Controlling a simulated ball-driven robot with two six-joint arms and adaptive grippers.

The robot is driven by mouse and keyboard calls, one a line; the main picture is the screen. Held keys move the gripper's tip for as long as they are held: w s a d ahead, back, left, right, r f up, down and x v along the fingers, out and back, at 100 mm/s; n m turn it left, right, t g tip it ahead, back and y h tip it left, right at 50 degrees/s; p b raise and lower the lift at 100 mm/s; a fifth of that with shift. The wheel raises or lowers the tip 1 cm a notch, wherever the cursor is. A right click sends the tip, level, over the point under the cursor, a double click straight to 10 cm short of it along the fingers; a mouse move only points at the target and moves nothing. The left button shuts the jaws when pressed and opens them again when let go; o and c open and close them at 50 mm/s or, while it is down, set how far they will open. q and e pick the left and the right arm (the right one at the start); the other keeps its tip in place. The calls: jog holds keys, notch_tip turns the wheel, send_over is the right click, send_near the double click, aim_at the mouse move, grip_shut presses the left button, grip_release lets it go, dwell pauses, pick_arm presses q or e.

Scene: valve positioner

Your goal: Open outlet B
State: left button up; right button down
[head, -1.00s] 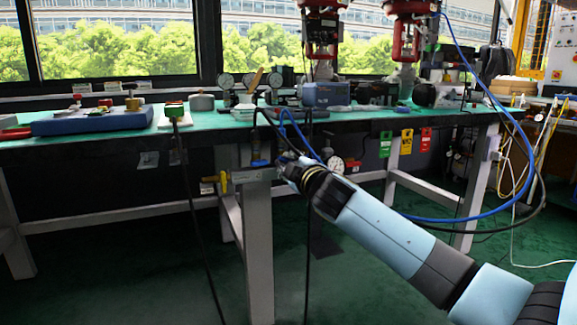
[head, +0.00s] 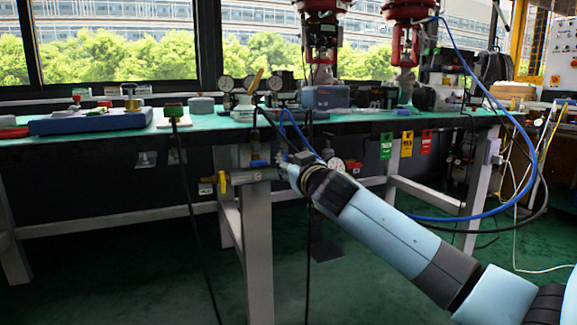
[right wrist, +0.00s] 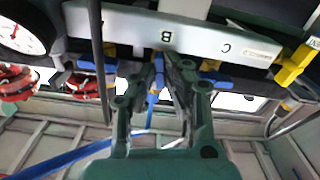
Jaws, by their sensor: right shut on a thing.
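A grey manifold bar (right wrist: 120,22) crosses the top of the right wrist view, lettered B and C, upside down. My right gripper (right wrist: 156,76) is at outlet B, its fingers around the blue valve handle of B (right wrist: 158,68), which points down the picture. The fingers partly hide it. The blue handle of C (right wrist: 215,75) lies crosswise to its right, and another blue handle (right wrist: 86,65) to its left. In the head view, my right gripper (head: 287,163) reaches the manifold (head: 252,175) under the table edge. My left gripper is not in view.
A yellow valve handle (head: 222,182) is at the manifold's left end. A blue hose (right wrist: 75,155) and dark cables hang close by. The table leg (head: 257,250) is below.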

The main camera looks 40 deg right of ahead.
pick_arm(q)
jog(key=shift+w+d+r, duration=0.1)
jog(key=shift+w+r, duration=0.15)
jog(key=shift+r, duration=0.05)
pick_arm(e)
jog(key=shift+f+m, duration=0.2)
jog(key=shift+m, duration=1)
jog(key=c, duration=1.4)
grip_release()
jog(key=shift+r, duration=0.1)
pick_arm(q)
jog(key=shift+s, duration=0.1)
pick_arm(e)
jog(key=v, duration=1.2)
